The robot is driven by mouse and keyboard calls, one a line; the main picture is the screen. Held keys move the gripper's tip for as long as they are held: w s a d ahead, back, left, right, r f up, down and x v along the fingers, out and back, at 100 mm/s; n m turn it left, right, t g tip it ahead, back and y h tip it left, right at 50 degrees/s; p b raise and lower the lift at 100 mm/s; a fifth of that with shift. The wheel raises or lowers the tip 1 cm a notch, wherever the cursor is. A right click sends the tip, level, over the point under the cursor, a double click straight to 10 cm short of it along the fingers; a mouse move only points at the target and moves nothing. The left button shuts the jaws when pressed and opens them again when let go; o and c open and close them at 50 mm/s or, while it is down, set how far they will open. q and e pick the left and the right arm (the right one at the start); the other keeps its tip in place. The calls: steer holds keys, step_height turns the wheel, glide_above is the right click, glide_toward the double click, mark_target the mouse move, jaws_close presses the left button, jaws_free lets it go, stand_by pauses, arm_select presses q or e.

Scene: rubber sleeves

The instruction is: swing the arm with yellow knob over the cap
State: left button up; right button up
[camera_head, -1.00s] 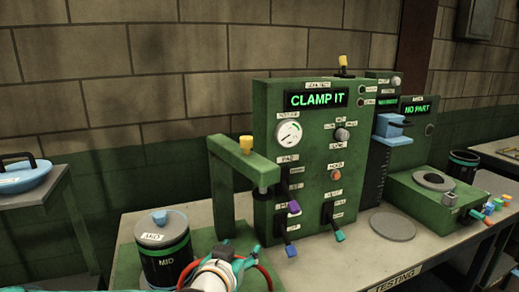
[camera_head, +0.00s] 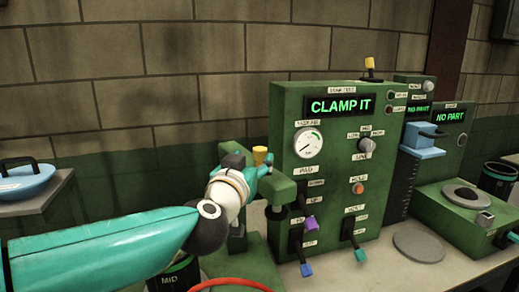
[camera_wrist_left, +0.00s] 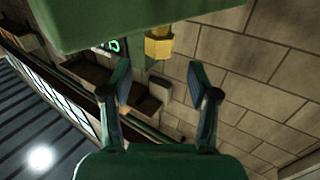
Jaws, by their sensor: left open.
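The green swing arm (camera_head: 281,191) stands in front of the green test panel, with a dark pad (camera_head: 277,213) hanging under its end. Its yellow knob (camera_head: 261,154) sticks up behind my left gripper (camera_head: 259,172). My left gripper is open and close to the knob, holding nothing. In the left wrist view the knob (camera_wrist_left: 158,46) sits at the edge of the green beam (camera_wrist_left: 120,18), ahead of the gap between the spread fingers (camera_wrist_left: 168,90). The black MID canister (camera_head: 168,281) is mostly hidden by my left arm, and its cap cannot be seen. My right gripper is not in view.
The test panel (camera_head: 335,150) reads CLAMP IT and has a gauge, with purple (camera_head: 309,223), blue (camera_head: 306,269) and teal (camera_head: 361,255) lever tips low in front. A grey disc (camera_head: 419,246) lies on the bench. A red ring (camera_head: 232,284) shows at the bottom edge.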

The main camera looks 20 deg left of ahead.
mark_target(258, 153)
arm_select(q)
steer(key=w, duration=0.6)
steer(key=shift+w+a+p, duration=0.1)
steer(key=shift+w+p, duration=0.3)
